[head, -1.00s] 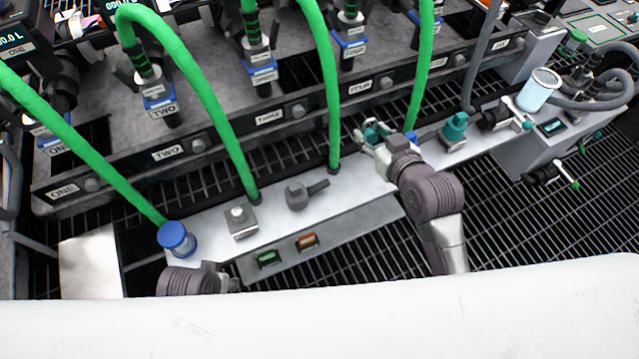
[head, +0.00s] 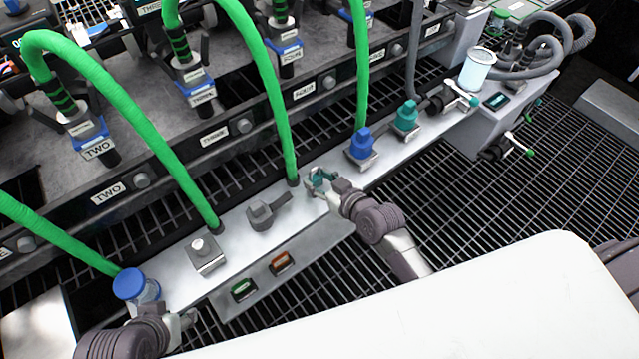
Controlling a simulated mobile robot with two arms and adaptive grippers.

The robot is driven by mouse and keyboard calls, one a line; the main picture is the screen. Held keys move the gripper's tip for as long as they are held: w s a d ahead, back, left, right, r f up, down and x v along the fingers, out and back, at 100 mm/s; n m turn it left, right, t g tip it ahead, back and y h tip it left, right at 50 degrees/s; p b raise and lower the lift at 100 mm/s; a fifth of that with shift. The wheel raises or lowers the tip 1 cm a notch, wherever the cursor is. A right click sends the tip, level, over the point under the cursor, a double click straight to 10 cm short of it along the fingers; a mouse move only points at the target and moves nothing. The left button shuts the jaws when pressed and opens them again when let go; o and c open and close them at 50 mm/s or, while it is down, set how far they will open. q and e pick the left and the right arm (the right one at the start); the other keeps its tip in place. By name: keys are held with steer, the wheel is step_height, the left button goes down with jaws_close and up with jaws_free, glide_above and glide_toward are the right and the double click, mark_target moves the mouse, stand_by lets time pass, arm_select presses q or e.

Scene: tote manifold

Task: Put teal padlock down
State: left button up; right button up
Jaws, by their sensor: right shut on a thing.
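The teal padlock (head: 322,175) is in the head view, held at the fingertips of my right gripper (head: 320,186). My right gripper is shut on it, over the pale manifold top (head: 335,160), just right of the foot of a green hose. The fingers partly hide the padlock, and I cannot tell whether it touches the surface. My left gripper (head: 188,320) is at the lower left, near the blue-capped canister; its fingers are too small and partly hidden to read.
A blue valve (head: 361,147) and a teal valve (head: 406,118) stand right of the padlock. A grey lever valve (head: 264,214) is to its left. Green hoses (head: 268,85) arch above the manifold. The blue-capped canister (head: 130,284) stands at the left end. Dark grating lies in front.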

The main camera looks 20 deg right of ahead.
arm_select(q)
steer(key=shift+w, duration=0.2)
arm_select(e)
steer(key=shift+f, duration=0.1)
steer(key=shift+f, duration=0.15)
arm_select(q)
steer(key=shift+w+d+r+t, duration=0.1)
steer(key=shift+w+t, duration=0.1)
steer(key=shift+t, duration=0.1)
arm_select(e)
steer(key=o, duration=1.2)
